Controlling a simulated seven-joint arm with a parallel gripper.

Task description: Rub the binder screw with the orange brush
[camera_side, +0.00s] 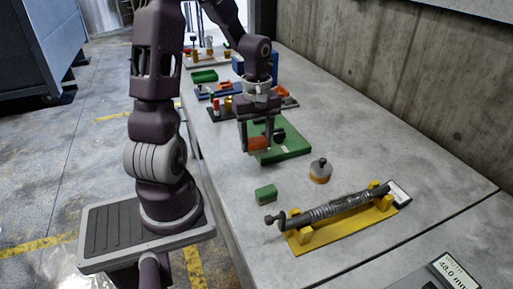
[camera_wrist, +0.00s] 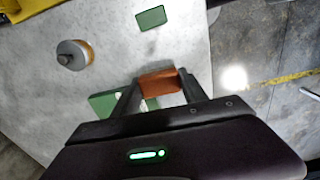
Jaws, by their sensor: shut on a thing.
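My gripper (camera_side: 257,148) is shut on the orange brush (camera_side: 257,143) and holds it over the green tray. In the wrist view the orange brush (camera_wrist: 159,85) sits between the fingertips of my gripper (camera_wrist: 159,82); its bristles cannot be made out. The binder screw (camera_side: 338,206) is a dark grey threaded rod with a knobbed end. It lies across the yellow stand (camera_side: 325,242) at the front right of the table, well apart from my gripper. The screw is not clearly visible in the wrist view.
A green block (camera_side: 266,193) and a round orange-and-grey container (camera_side: 320,171) stand between my gripper and the yellow stand. The green tray (camera_side: 296,149) lies beneath my gripper. Racks with small coloured parts are further back. A concrete wall (camera_side: 400,80) borders the table's right side.

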